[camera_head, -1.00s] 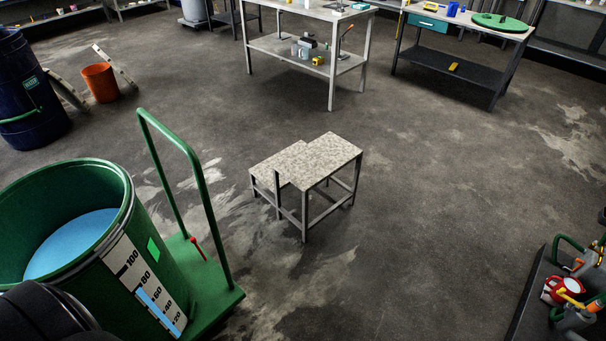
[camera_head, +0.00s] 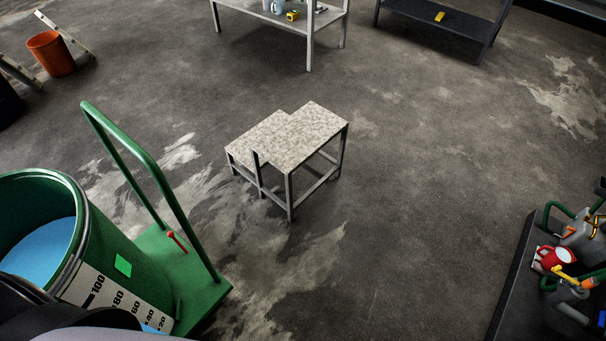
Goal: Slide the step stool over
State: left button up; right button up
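The step stool (camera_head: 306,137) stands upright on the concrete floor near the middle of the head view. It has two speckled grey-beige treads on a thin metal frame. The higher tread is on the right and the lower tread (camera_head: 258,139) is on the left. Open floor separates it from everything around it. Neither of my grippers shows in the head view, and nothing is touching the stool.
A green platform cart (camera_head: 190,270) with a tall handle carries a green drum (camera_head: 130,262) of blue liquid at lower left. A dark cart (camera_head: 515,285) with cans is at lower right. Workbenches stand behind, including a grey one (camera_head: 310,45). Floor right of the stool is clear.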

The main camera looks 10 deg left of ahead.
aim_at(282, 140)
jog(key=i+l+u, duration=0.45)
jog(key=i, duration=0.15)
jog(key=i+l+u, duration=0.45)
jog(key=i+l, duration=0.15)
jog(key=i+l+u, duration=0.45)
jog(key=l, duration=0.35)
